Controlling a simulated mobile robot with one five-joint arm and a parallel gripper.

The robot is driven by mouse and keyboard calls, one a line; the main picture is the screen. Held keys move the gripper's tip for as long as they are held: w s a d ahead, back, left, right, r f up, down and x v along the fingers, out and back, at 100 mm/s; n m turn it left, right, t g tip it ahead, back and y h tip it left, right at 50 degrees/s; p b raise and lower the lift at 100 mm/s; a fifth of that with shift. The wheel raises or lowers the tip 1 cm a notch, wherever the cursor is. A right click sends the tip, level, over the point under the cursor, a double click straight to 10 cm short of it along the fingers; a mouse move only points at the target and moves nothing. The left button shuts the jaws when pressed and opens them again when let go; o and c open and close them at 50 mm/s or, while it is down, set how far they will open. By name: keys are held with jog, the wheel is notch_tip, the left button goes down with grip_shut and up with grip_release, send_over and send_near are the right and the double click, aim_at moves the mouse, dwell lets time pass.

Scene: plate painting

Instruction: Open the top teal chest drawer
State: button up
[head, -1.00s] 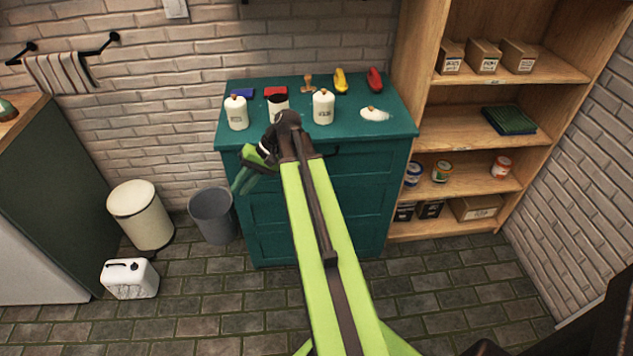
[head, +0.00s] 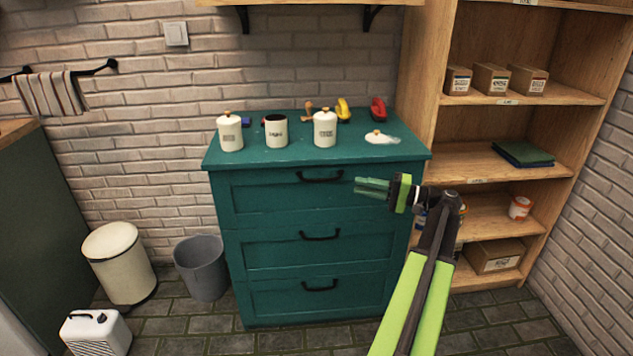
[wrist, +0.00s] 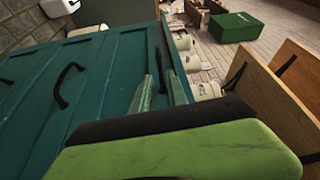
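The teal chest (head: 225,228) stands against the brick wall with its drawers shut. The top drawer (head: 262,196) has a black bar handle (head: 320,177) at its upper edge. My gripper (head: 357,186) is in front of the drawer's right part, with its green fingers pointing left, just right of the handle in the head view. In the wrist view my gripper (wrist: 160,86) has its two fingers apart with nothing held. The top handle (wrist: 159,66) shows beyond and between the fingertips there. I cannot tell whether they touch it.
White jars (head: 325,129) and a lid (head: 379,138) stand on the chest top. A wooden shelf (head: 485,168) is close on the right. A grey bin (head: 202,268) and a cream bin (head: 118,262) are left. The middle drawer's handle (head: 320,236) sits below.

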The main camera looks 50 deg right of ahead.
aim_at(315, 169)
jog(key=x, duration=1.4)
grip_shut()
dwell(0.7)
